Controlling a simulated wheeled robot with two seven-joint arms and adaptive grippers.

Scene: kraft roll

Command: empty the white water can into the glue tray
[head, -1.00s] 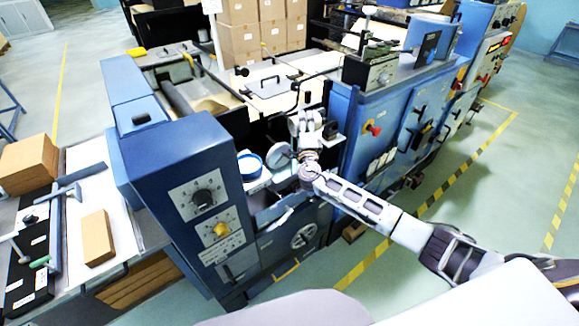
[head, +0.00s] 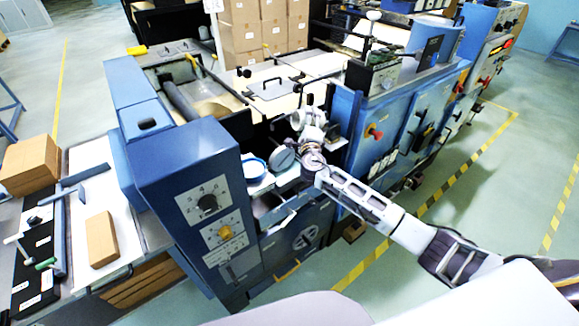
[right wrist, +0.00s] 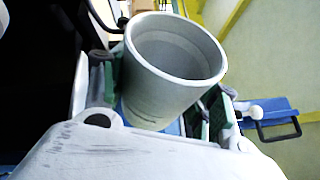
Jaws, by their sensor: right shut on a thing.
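The white water can (right wrist: 172,70) is a pale grey-white cup in the right wrist view, its round mouth turned up toward the camera and leaning right. My right gripper (right wrist: 158,98) is shut on it, with a green-padded finger on each side. The can's bottom inside cannot be made out. In the head view my right gripper (head: 308,122) is over the machine's front, right of the blue control box; the can is hard to make out there. A trough with tan content (head: 208,107) behind the box may be the glue tray; I cannot tell. My left gripper is out of view.
The blue control box (head: 190,170) with knobs stands left of my right arm. A blue-rimmed round dish (head: 254,168) sits beside the gripper. A side table (head: 128,225) holds a brown block and tools. Blue cabinets (head: 390,125) stand on the right.

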